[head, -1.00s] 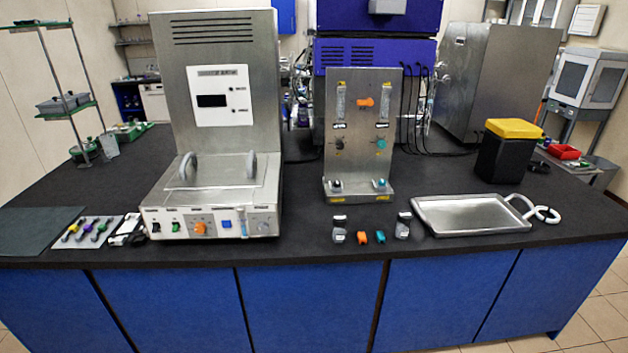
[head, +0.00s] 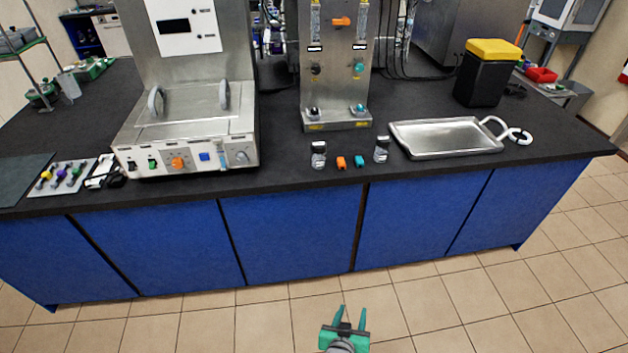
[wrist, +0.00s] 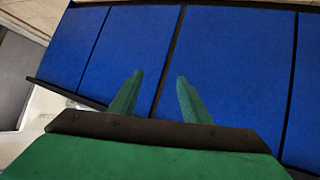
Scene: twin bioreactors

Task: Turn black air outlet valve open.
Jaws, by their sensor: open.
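A grey metal panel (head: 334,88) stands on the dark bench. A small black knob (head: 315,68) is at its left and a teal knob (head: 358,69) at its right. Lower down, on the panel's base, are a black-topped fitting (head: 313,112) and a teal-topped fitting (head: 358,109). The labels are too small to read, so I cannot tell which black part is the air outlet valve or how it is turned. My green gripper (head: 351,313) is open and empty, low in front of the bench and well away from the panel. The wrist view shows its two fingers (wrist: 159,77) apart, facing blue cabinet doors.
Two small jars (head: 318,155) (head: 381,150) and orange and teal pieces (head: 341,163) (head: 359,161) lie before the panel. A metal tray (head: 450,138) is at right, a control unit (head: 190,135) at left. Blue cabinets (head: 288,235) front the bench. The tiled floor is clear.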

